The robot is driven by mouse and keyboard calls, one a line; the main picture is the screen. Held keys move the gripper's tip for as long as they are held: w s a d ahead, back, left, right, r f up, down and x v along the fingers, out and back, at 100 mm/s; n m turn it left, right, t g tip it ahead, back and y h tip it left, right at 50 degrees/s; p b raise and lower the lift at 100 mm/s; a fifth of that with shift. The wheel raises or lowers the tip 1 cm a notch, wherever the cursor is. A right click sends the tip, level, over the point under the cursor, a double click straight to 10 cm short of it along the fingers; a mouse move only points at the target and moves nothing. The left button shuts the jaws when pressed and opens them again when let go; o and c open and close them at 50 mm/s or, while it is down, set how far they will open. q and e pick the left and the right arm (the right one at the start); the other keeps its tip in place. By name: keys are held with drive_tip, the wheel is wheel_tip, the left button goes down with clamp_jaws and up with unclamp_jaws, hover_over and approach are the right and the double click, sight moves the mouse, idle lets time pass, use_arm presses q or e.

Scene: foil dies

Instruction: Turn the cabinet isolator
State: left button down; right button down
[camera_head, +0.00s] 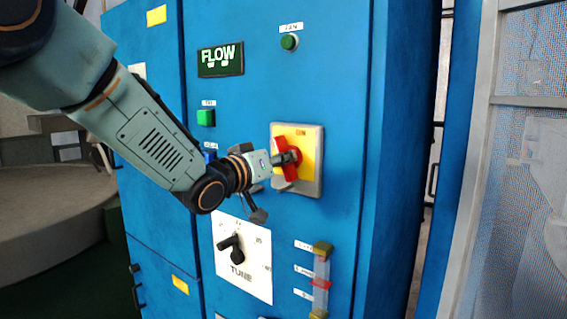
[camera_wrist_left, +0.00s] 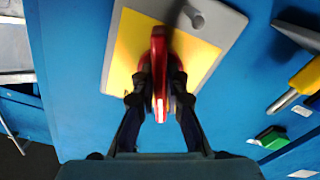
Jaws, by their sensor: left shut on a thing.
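The cabinet isolator is a red handle on a yellow plate (camera_head: 311,146) with a grey surround, fixed to the blue cabinet front. My left gripper (camera_head: 284,158) reaches it from the left in the head view. In the left wrist view my left gripper (camera_wrist_left: 160,92) has its two dark fingers closed on either side of the red handle (camera_wrist_left: 159,45). The handle runs nearly upright in that view, along the line of the gripper. The yellow plate (camera_wrist_left: 205,62) shows behind it. My right gripper is in neither view.
The blue cabinet (camera_head: 335,60) also carries a FLOW display (camera_head: 220,59), a green FAN button (camera_head: 289,42), a green square button (camera_head: 206,117), a TUNE knob (camera_head: 232,244) on a white plate and a slider (camera_head: 320,283). A mesh-panelled frame (camera_head: 520,200) stands at the right.

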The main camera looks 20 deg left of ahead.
use_arm(q)
drive_tip(key=shift+f+m+b, duration=0.1)
drive_tip(key=shift+m+b, duration=0.7)
drive_tip(key=shift+m, duration=1.4)
drive_tip(key=c, duration=1.4)
unclamp_jaws()
drive_tip(key=v, duration=0.7)
drive_tip(key=shift+s+a, duration=0.1)
drive_tip(key=shift+s, duration=0.15)
drive_tip(key=shift+w, duration=0.1)
